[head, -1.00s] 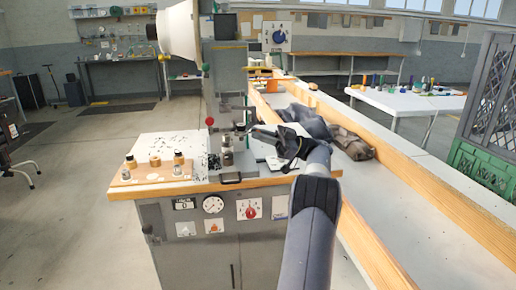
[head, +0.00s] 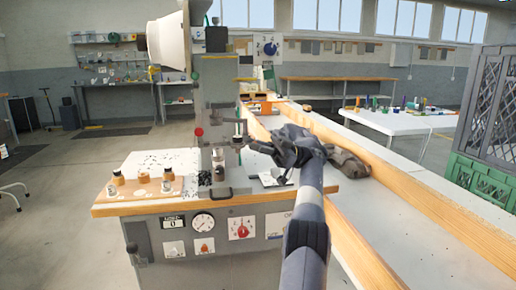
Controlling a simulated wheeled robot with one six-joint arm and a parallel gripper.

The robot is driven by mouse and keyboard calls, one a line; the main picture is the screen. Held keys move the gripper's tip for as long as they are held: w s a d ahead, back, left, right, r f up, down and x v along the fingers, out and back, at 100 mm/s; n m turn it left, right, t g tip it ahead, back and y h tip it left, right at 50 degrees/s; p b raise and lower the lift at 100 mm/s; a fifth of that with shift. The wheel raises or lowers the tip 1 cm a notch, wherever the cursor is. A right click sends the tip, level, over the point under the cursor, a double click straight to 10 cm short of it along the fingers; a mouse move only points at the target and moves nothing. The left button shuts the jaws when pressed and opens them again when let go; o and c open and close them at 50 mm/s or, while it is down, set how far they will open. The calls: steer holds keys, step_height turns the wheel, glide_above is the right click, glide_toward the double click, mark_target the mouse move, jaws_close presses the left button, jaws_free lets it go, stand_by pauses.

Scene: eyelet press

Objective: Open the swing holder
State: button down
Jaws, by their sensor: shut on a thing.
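The eyelet press (head: 215,95) is a grey column on a wood-edged cabinet. The swing holder (head: 238,141) appears as a small dark and metal part at the right of the column, above the worktop. My gripper (head: 252,146) reaches in from the right with its fingers at this part. It is shut on the swing holder, though the grip itself is small and hard to make out. A metal post (head: 218,165) stands on the worktop just left of and below the holder. My dark wrist hides what lies behind it.
Several small jars (head: 143,176) sit on the left of the worktop (head: 150,203). A wooden-edged conveyor (head: 375,185) with a dark cloth (head: 345,164) runs along the right. A green crate (head: 482,180) stands far right.

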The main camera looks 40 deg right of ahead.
steer(key=shift+r, duration=0.2)
steer(key=c, duration=1.8)
jaws_free()
steer(key=shift+a+f, duration=0.1)
step_height(320, 180, up, 10)
steer(key=p, duration=0.9)
steer(key=shift+p, duration=0.3)
steer(key=shift+o, duration=0.3)
